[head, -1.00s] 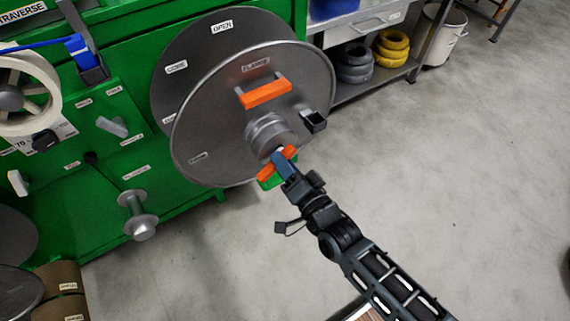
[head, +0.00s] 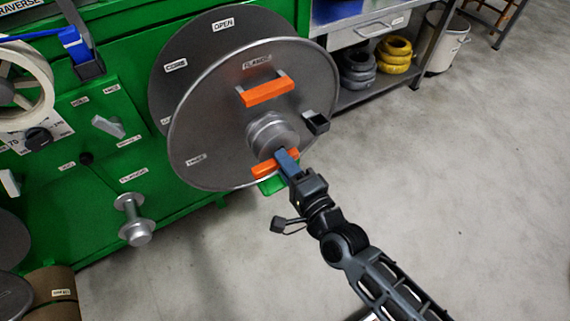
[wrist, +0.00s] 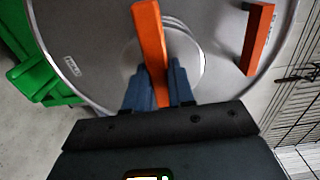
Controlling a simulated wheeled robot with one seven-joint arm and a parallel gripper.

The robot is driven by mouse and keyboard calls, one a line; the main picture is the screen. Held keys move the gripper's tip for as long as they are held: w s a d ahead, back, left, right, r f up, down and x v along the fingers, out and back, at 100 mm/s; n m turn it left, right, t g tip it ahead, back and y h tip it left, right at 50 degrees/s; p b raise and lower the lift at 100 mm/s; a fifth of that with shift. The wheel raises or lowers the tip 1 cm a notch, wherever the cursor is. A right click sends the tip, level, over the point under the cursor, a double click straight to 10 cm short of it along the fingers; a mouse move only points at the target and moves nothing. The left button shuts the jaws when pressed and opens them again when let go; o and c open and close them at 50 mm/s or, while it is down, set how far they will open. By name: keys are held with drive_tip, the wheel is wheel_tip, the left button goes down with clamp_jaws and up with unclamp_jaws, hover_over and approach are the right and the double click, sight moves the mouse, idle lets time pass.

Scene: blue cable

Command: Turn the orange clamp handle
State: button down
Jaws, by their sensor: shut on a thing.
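The orange clamp handle (head: 264,168) is a bar across the front of the grey metal hub (head: 270,132) at the middle of the round flange (head: 205,130). It also shows in the wrist view (wrist: 149,35), running up from between the fingers. My gripper (head: 286,158) is shut on this handle, with a blue finger on each side of it in the wrist view (wrist: 158,88). The fingers hide part of the bar. In the head view the handle slopes gently up to the right.
A second orange handle (head: 267,92) is fixed higher on the flange, and a dark block (head: 316,123) sticks out at its right. The green machine (head: 140,95) stands behind. A shelf with yellow rings (head: 394,56) is at upper right. The floor at right is clear.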

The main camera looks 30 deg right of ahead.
drive_tip(key=shift+d, duration=0.1)
drive_tip(key=c, duration=1)
unclamp_jaws()
drive_tip(key=shift+o, duration=0.2)
drive_tip(key=s, duration=0.8)
